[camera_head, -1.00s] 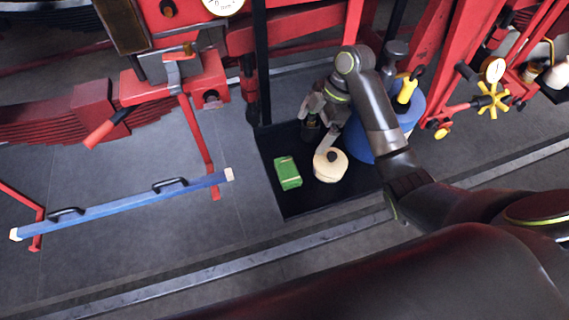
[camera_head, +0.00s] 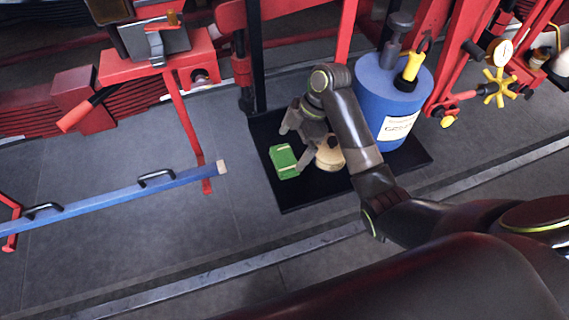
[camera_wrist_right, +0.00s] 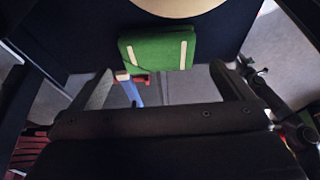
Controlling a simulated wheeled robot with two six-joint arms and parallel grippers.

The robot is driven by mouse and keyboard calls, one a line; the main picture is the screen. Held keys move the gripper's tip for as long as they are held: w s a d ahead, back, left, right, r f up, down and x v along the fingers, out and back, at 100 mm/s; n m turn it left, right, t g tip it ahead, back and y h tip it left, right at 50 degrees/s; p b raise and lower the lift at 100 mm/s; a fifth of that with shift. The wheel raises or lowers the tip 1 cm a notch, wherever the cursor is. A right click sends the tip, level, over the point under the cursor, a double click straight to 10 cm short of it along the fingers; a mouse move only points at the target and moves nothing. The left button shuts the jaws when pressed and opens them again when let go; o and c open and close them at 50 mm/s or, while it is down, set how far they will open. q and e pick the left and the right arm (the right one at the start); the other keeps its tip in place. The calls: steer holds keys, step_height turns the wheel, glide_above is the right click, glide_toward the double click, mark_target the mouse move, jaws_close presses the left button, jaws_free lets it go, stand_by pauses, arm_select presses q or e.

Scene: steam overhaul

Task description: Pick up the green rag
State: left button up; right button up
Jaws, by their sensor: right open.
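The green rag (camera_head: 284,161) is a folded block with pale stripes, lying on a black mat (camera_head: 330,197) in the head view. In the right wrist view the green rag (camera_wrist_right: 158,50) lies beyond the fingers, roughly centred between them. My right gripper (camera_head: 290,138) is just behind and above the rag, apart from it as far as I can tell. Its fingers are spread and nothing is between them in the wrist view (camera_wrist_right: 160,85). My left gripper is not in view.
A cream round pot (camera_head: 330,157) stands right beside the rag, partly hidden by my arm. A blue drum (camera_head: 375,90) stands at the mat's back right. A blue bar (camera_head: 110,198) with black handles is on the left. A black post (camera_head: 257,60) rises behind the mat.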

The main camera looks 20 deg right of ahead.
mark_target(286, 158)
steer(key=shift+x, duration=2.55)
steer(key=shift+w+d, duration=0.1)
steer(key=shift+d, duration=0.05)
steer(key=shift+c, duration=0.4)
steer(key=c, duration=0.7)
